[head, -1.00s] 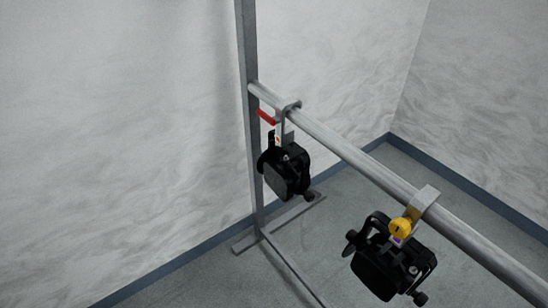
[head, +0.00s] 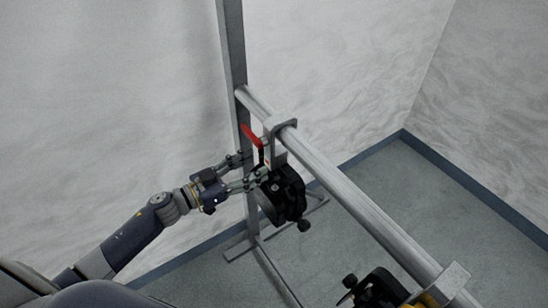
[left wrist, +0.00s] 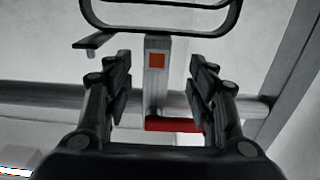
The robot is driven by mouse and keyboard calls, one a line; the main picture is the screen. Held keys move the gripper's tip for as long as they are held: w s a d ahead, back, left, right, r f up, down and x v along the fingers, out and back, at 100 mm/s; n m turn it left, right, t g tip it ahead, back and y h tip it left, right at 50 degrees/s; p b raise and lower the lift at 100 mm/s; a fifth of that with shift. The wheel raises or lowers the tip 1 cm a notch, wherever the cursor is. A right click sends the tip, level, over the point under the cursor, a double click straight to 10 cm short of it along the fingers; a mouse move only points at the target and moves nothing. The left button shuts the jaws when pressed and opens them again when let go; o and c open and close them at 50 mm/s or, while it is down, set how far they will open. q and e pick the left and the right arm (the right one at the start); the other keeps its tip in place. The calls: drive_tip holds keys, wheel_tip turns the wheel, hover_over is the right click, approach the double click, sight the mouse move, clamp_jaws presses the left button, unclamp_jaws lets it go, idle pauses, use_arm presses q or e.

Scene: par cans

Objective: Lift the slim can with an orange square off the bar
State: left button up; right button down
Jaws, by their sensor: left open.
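The slim black can (head: 284,196) hangs below the bar (head: 340,190) from a grey hook clamp (head: 279,135) with a red lever (head: 252,136). In the left wrist view, an orange square (left wrist: 156,62) is on the clamp's flat stem (left wrist: 156,88), with the red lever (left wrist: 172,125) beside it. My left gripper (head: 257,168) is at the clamp stem, just left of the can. Its fingers stand open on both sides of the stem in the left wrist view (left wrist: 160,66), with gaps visible. My right gripper is not in view.
Pale walls stand behind. The floor below is clear.

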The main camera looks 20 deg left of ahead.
sight(277, 154)
use_arm(q)
drive_tip(key=shift+x, duration=1.2)
drive_tip(key=shift+w+d, duration=0.1)
drive_tip(key=shift+w, duration=0.25)
drive_tip(key=p+x, duration=0.1)
drive_tip(key=x, duration=0.1)
drive_tip(key=p+x, duration=0.1)
drive_tip(key=x, duration=0.1)
drive_tip(key=shift+s+d+r, duration=0.1)
drive_tip(key=shift+s+d, duration=0.1)
drive_tip(key=shift+d, duration=0.15)
drive_tip(key=shift+w+d, duration=0.2)
drive_tip(key=shift+w, duration=0.1)
drive_tip(key=shift+w+d, duration=0.1)
drive_tip(key=shift+w, duration=0.05)
clamp_jaws()
drive_tip(key=shift+r, duration=0.15)
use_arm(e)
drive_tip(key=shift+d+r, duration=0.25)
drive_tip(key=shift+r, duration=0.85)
